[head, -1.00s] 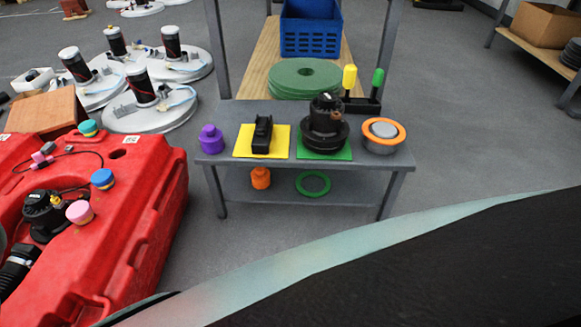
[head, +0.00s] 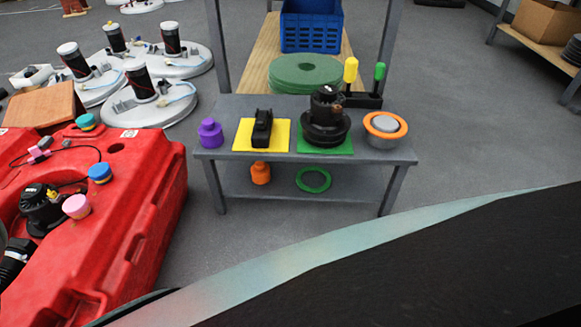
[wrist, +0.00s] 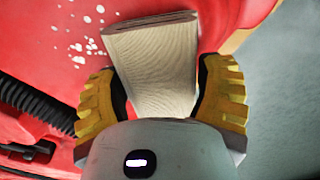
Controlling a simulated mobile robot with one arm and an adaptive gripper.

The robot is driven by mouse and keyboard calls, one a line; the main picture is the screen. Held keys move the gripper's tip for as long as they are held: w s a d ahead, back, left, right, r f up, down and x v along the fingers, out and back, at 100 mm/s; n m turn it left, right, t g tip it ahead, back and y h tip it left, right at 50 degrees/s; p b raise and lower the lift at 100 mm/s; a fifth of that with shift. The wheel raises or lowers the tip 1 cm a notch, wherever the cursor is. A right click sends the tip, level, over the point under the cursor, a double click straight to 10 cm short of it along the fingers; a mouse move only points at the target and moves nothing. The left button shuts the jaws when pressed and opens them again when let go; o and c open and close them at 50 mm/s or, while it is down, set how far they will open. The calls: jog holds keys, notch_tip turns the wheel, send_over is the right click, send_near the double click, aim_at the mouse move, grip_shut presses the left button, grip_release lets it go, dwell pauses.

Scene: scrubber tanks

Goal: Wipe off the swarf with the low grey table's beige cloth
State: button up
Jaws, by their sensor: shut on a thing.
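In the wrist view my gripper (wrist: 165,95), with yellow ribbed fingers, is shut on the beige cloth (wrist: 155,60), a folded pad with a wavy texture. The cloth is in front of the red tank (wrist: 225,20); I cannot tell whether it touches the tank. The swarf (wrist: 80,45), a cluster of pale flecks, lies on the red surface left of the cloth. In the head view the low grey table (head: 215,160) stands in the middle, and no cloth shows on it. My gripper and the swarf do not show in the head view.
The red tank (head: 150,215) fills the lower left of the head view, with coloured caps on it. A black ribbed hose (wrist: 35,105) lies left in the wrist view. The table holds a purple container (head: 210,133) and black parts.

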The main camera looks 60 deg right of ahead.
jog(key=shift+w+d, duration=0.1)
jog(key=shift+d, duration=0.05)
jog(key=shift+w+d+r+p, duration=0.15)
jog(key=shift+w+d+p, duration=0.35)
jog(key=shift+d+p, duration=0.3)
jog(key=shift+w+d+f+p, duration=0.15)
jog(key=shift+w+d, duration=0.35)
jog(key=shift+d, duration=0.35)
jog(key=shift+w+d+p, duration=0.2)
jog(key=shift+w+d, duration=0.35)
jog(key=shift+d, duration=0.25)
jog(key=shift+w+d+f+p, duration=0.15)
jog(key=shift+w+d, duration=0.35)
jog(key=shift+d, duration=0.35)
